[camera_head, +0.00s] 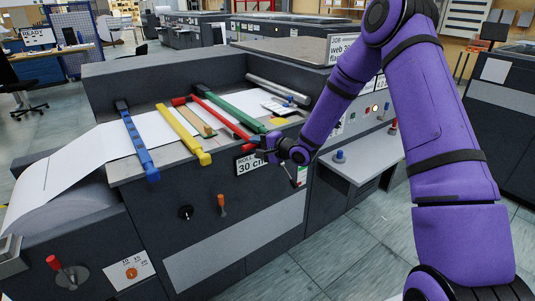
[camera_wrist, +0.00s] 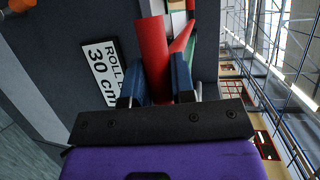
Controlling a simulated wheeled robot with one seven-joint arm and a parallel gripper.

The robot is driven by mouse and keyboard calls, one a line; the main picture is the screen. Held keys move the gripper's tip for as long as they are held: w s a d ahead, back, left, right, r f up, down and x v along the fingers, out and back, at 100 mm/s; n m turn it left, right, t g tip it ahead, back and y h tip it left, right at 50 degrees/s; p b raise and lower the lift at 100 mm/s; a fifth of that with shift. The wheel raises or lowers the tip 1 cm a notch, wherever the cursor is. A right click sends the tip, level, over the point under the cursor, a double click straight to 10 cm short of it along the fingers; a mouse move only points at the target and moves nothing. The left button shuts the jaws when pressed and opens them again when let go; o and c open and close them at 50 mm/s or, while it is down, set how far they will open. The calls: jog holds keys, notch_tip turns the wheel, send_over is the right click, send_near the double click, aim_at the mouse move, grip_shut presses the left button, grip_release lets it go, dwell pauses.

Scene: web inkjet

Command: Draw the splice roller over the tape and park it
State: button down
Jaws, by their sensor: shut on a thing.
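My gripper (camera_wrist: 160,92) is shut on a red handle (camera_wrist: 152,52), which stands out beyond the blue fingers in the wrist view. In the head view my gripper (camera_head: 268,151) is at the machine's front edge, by the near end of the long red bar (camera_head: 228,122). I cannot tell from the frames whether the held red part is the splice roller's handle. A tan strip (camera_head: 200,122), possibly the tape, lies on the white web (camera_head: 88,150), between the yellow bar (camera_head: 183,135) and the red bar.
A blue bar (camera_head: 137,142) and a green bar (camera_head: 230,112) also cross the web. A "30 cm" sign (camera_head: 246,165) is on the machine front beside my gripper. A grey side shelf (camera_head: 365,155) with a blue knob (camera_head: 339,156) is at the right.

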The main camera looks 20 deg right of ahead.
aim_at(248, 138)
jog(key=w, duration=0.2)
jog(key=w+a, duration=0.1)
jog(key=w, duration=0.1)
jog(key=shift+w+a+f, duration=0.1)
jog(key=shift+w+a, duration=0.1)
jog(key=shift+w, duration=0.2)
jog(key=c, duration=1)
grip_release()
jog(key=shift+w+a, duration=0.1)
jog(key=shift+w, duration=0.05)
jog(key=shift+o, duration=0.2)
jog(key=v, duration=1)
jog(key=shift+s+d, duration=0.25)
jog(key=shift+s, duration=0.1)
